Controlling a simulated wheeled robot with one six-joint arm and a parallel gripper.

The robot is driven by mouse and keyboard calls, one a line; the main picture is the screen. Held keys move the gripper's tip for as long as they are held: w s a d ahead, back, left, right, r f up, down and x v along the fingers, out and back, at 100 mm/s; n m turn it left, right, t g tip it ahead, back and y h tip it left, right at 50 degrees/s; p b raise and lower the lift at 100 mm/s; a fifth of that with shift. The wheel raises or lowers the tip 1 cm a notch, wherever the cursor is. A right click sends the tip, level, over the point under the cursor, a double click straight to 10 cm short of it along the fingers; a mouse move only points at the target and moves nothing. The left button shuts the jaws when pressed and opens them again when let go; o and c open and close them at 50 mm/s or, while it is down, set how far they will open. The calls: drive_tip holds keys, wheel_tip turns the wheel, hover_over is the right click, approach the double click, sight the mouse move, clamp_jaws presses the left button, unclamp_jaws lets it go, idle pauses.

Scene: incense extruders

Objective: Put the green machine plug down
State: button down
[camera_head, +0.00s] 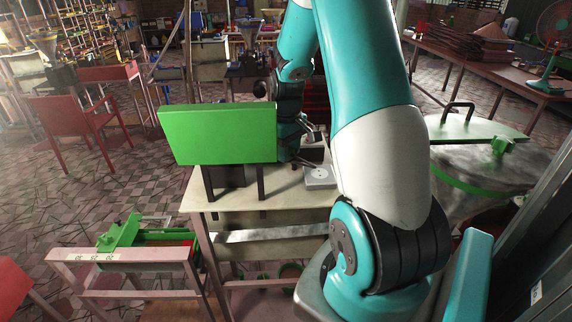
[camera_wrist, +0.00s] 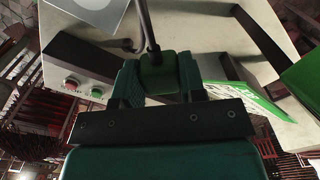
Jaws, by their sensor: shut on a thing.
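In the wrist view my gripper (camera_wrist: 160,82) is shut on the green plug (camera_wrist: 158,70), a small dark green block between the two fingers. Dark cords or rods run up from the plug. The work table (camera_wrist: 205,35) lies behind it; I cannot tell whether the plug touches it. In the head view my gripper (camera_head: 303,140) is over the right part of the table (camera_head: 245,222), just behind a pale socket plate (camera_head: 320,178). The plug cannot be made out there.
A green panel (camera_head: 218,133) stands on the table, left of my gripper. A control box with red and green buttons (camera_wrist: 82,87) lies close to the fingers. A large lidded metal drum (camera_head: 490,160) is at the right. Bare table top lies in front of the panel.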

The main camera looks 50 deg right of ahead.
sight(287, 180)
wheel_tip(287, 180, down, 6)
drive_tip(key=shift+f+p, duration=0.1)
drive_tip(key=shift+p, duration=0.55)
drive_tip(key=shift+f, duration=0.15)
drive_tip(key=shift+f+b, duration=0.5)
drive_tip(key=c, duration=0.7)
unclamp_jaws()
